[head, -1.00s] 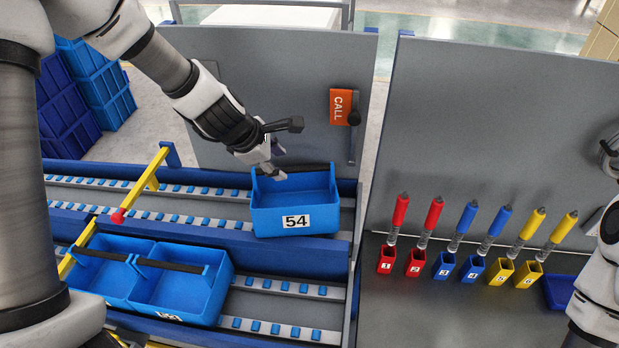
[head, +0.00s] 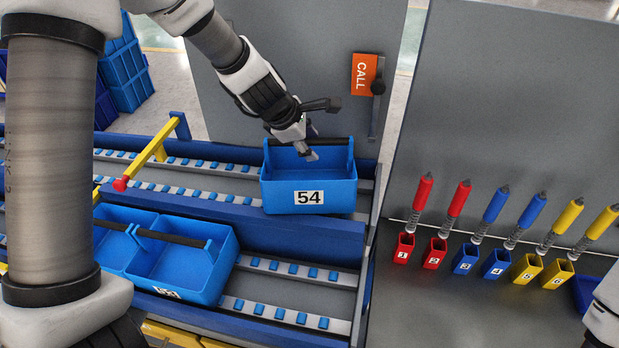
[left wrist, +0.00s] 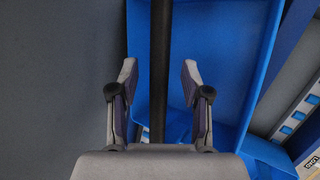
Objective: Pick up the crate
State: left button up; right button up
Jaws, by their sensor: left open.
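A blue crate (head: 308,189) with the label 54 stands on the upper roller conveyor in the head view. A dark bar handle runs across its top. My left gripper (head: 310,152) is at the crate's handle, above its opening. In the left wrist view the open fingers of my left gripper (left wrist: 158,90) stand on either side of the dark handle bar (left wrist: 160,60), with gaps on both sides. The blue crate interior (left wrist: 225,60) shows behind them. My right gripper is not in view; only part of my right arm shows at the right edge.
Two blue crates (head: 190,275) with dark handles stand on the lower conveyor. A yellow bar (head: 155,152) with a red tip crosses the upper conveyor at left. A grey panel with an orange CALL sign (head: 366,75) stands behind. Coloured tools (head: 490,215) hang over numbered holders at right.

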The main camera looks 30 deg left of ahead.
pick_arm(q)
jog(key=shift+s, duration=0.15)
jog(key=shift+w+f, duration=0.35)
jog(key=shift+f, duration=0.05)
jog(key=shift+s+r, duration=0.1)
jog(key=shift+s, duration=0.05)
jog(key=shift+c, duration=0.7)
grip_shut()
